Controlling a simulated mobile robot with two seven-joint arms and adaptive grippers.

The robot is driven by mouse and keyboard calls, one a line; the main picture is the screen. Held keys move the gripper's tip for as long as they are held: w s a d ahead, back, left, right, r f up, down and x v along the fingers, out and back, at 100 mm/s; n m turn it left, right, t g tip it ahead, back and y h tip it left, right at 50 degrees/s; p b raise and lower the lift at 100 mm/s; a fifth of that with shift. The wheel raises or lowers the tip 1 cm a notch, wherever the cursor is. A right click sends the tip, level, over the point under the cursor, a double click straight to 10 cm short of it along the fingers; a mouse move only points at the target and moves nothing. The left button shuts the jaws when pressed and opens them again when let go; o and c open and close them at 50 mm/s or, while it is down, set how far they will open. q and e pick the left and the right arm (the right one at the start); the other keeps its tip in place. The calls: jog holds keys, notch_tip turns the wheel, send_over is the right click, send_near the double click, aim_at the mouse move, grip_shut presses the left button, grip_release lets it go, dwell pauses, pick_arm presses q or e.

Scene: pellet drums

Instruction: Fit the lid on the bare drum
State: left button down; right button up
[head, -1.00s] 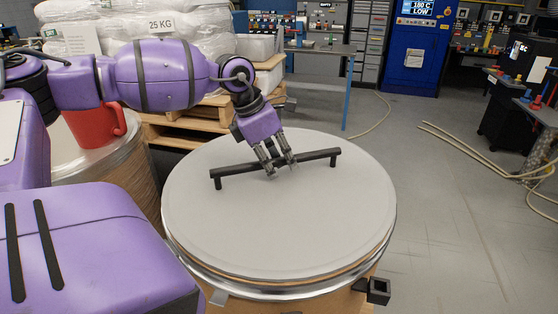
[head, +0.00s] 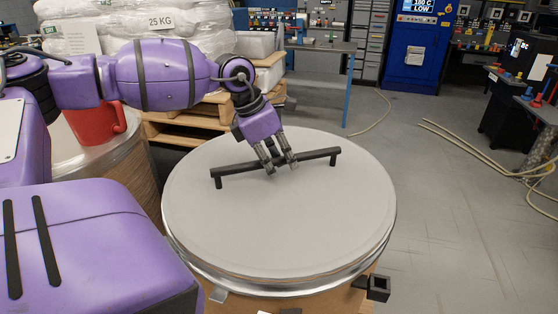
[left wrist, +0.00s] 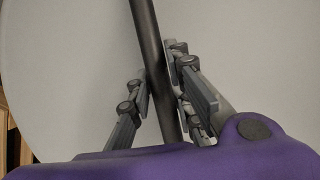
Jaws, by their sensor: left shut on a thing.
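The round grey lid (head: 290,225) lies over the top of the bare drum (head: 335,300), roughly level and centred as far as I can see. A metal ring (head: 250,287) shows just below its front edge; I cannot tell whether the lid is fully seated. The lid's black bar handle (head: 315,157) crosses its far half. My left gripper (head: 281,168) is shut on the handle near its middle. In the left wrist view the fingers (left wrist: 160,95) lie on both sides of the bar (left wrist: 150,40). My right gripper is not in view.
A wrapped drum (head: 125,165) with a red mug (head: 95,125) on it stands at the left. Pallets (head: 190,125) with bags are behind. A black square fitting (head: 378,288) juts out at the drum's front right. The floor to the right is open, with hoses (head: 480,155) lying on it.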

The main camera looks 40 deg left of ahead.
pick_arm(q)
jog(key=shift+w+r, duration=0.1)
jog(key=shift+r, duration=0.1)
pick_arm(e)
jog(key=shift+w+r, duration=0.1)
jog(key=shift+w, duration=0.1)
pick_arm(q)
jog(key=c, duration=1.5)
grip_release()
jog(key=shift+d, duration=0.1)
jog(key=shift+f, duration=0.1)
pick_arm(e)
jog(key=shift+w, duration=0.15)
